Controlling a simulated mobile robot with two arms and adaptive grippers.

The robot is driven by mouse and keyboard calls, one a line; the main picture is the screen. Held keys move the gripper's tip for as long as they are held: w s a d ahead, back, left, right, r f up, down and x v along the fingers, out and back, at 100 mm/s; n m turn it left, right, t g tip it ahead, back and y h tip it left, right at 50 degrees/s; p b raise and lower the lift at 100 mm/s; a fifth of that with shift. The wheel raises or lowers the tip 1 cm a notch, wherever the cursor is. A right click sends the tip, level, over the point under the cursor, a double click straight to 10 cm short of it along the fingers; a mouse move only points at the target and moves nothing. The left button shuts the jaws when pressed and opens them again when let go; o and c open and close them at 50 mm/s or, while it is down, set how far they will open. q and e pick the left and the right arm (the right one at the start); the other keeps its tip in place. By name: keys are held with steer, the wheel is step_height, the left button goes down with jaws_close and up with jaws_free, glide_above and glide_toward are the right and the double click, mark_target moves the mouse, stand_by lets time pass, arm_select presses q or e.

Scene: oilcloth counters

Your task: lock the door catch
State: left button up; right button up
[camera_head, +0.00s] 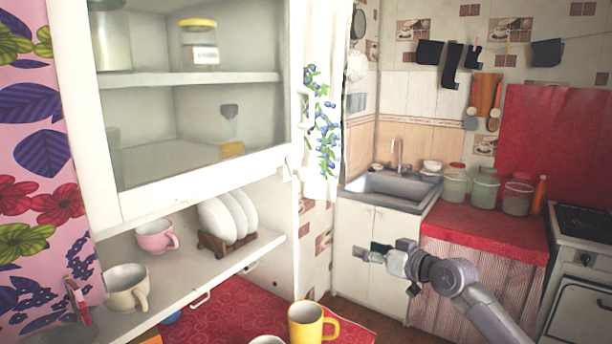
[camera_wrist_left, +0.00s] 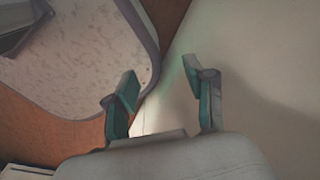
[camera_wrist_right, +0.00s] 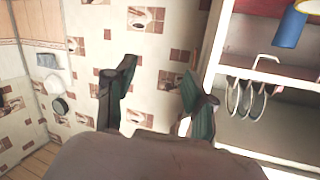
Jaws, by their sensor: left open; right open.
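The white cabinet's glass door (camera_head: 215,177) fills the left of the head view. A small white piece that looks like the door catch (camera_head: 287,172) is at the door's lower right corner by the cabinet's side post; whether it is turned across the door is too small to tell. My right gripper (camera_head: 369,252) is open and empty, to the right of and below the catch, apart from the cabinet. In the right wrist view (camera_wrist_right: 158,78) its fingers are spread before the tiled wall. My left gripper (camera_wrist_left: 166,82) is open and empty in its wrist view, outside the head view.
Below the door, a shelf holds a pink cup (camera_head: 157,236), a cream cup (camera_head: 126,287) and plates in a rack (camera_head: 228,243). A yellow mug (camera_head: 306,322) stands on the red cloth. A blue-flowered curtain (camera_head: 322,120) hangs right of the cabinet. The sink (camera_head: 388,189) lies beyond.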

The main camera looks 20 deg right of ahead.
steer(key=s+a+r+n+y, duration=0.2)
steer(key=r, duration=0.5)
steer(key=s+a+r+n+y, duration=0.1)
steer(key=s+a+r+y, duration=0.1)
steer(key=r, duration=0.5)
steer(key=n+y, duration=0.2)
steer(key=n, duration=0.1)
glide_toward(305, 173)
steer(key=shift+m+g, duration=0.3)
steer(key=p+x, duration=0.1)
steer(key=x, duration=0.2)
steer(key=p+x, duration=0.2)
steer(key=x, duration=0.1)
steer(key=p+x, duration=0.2)
steer(key=x, duration=0.1)
steer(key=shift+w+a+r, duration=0.1)
steer(key=shift+w+r, duration=0.15)
steer(key=shift+w, duration=0.1)
steer(key=shift+w+a+f+h, duration=0.1)
steer(key=shift+w+a+h, duration=0.2)
steer(key=shift+w, duration=0.1)
arm_select(q)
steer(key=r, duration=0.2)
steer(key=w+r, duration=0.1)
steer(key=r, duration=0.2)
steer(key=shift+w+a, duration=0.1)
steer(key=shift+w, duration=0.05)
